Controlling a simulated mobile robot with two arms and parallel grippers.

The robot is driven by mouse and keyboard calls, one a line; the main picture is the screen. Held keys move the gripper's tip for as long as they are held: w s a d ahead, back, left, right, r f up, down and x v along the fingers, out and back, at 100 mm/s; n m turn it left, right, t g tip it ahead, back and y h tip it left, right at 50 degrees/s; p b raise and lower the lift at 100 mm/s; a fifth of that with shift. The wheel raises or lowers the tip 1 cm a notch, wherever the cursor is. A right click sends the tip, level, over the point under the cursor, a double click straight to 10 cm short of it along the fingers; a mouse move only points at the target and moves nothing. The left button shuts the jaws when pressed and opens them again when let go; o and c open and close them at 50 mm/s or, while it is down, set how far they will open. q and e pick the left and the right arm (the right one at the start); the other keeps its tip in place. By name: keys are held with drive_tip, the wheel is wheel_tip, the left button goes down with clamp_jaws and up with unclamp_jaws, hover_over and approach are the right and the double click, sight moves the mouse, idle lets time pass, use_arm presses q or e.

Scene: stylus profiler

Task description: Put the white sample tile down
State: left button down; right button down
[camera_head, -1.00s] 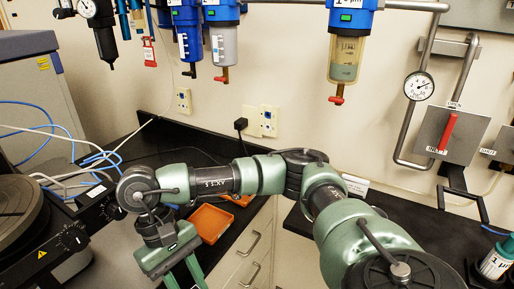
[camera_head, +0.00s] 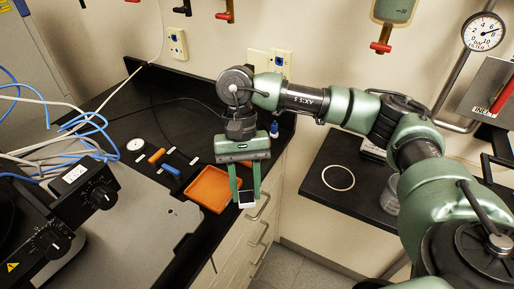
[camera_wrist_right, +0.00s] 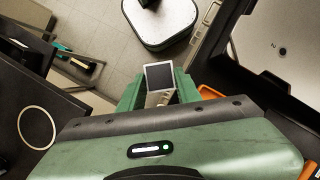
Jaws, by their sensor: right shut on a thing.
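My right gripper (camera_head: 245,188) is shut on the white sample tile (camera_head: 246,199), holding it between its fingertips. In the head view the tile hangs just right of the orange tray (camera_head: 209,206), in front of the drawer cabinet. In the right wrist view the tile (camera_wrist_right: 160,76) shows a pale border and a grey middle, tilted between the green fingers (camera_wrist_right: 158,90). It looks clear of any surface. My left gripper is not in view.
An orange and a blue small item (camera_head: 170,171) lie on the black bench left of the tray. The instrument's grey plate (camera_head: 150,215) fills the left. A white ring (camera_head: 338,178) lies on the right-hand black bench. Floor shows between the benches.

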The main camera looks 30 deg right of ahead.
drive_tip(key=w+d+r+m+t+y+b, duration=0.1)
drive_tip(key=w+d+m+t+b, duration=0.2)
drive_tip(key=w+d+m, duration=0.5)
drive_tip(key=w+d+m+t+y+b, duration=0.1)
drive_tip(key=w+d+m+t+b, duration=0.3)
drive_tip(key=w+m, duration=0.85)
drive_tip(key=f+p, duration=0.1)
drive_tip(key=f, duration=0.2)
drive_tip(key=f+p, duration=0.1)
drive_tip(key=f, duration=0.1)
drive_tip(key=f+p, duration=0.1)
drive_tip(key=f, duration=0.2)
drive_tip(key=shift+s+d+f, duration=0.15)
drive_tip(key=shift+d+f, duration=0.1)
drive_tip(key=shift+f, duration=0.4)
drive_tip(key=c, duration=1)
unclamp_jaws()
drive_tip(key=shift+f, duration=0.1)
